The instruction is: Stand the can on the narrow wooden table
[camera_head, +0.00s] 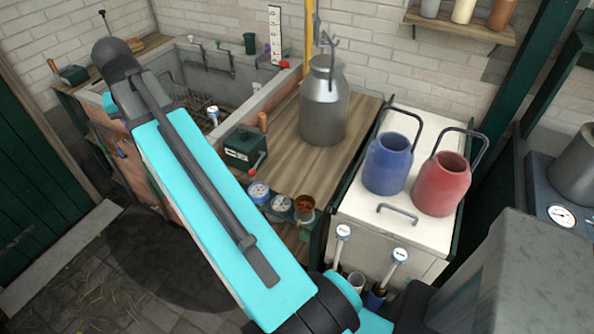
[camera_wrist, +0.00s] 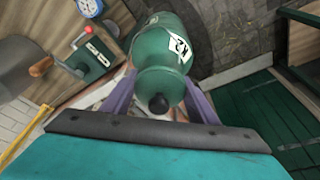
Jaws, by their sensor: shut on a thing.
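A green can (camera_wrist: 165,50) with a white marked label and a black knob is between the purple fingers of my gripper (camera_wrist: 160,92) in the wrist view. My gripper is shut on it, with the knob end toward the camera. The wooden table (camera_head: 290,172) is in the middle of the head view, with a metal churn and a green box on it. The same table also shows at the upper left of the wrist view. My gripper and the can do not show in the head view. The can appears beside the table, above a dark floor; its exact height is unclear.
The grey metal churn (camera_head: 323,105) stands toward the table's back. The green box (camera_head: 244,147) with a red-knobbed crank is at its left. Gauges (camera_head: 259,192) are at the front edge. A white chest (camera_head: 400,225) with blue and red pails is right. Bare wood lies before the churn.

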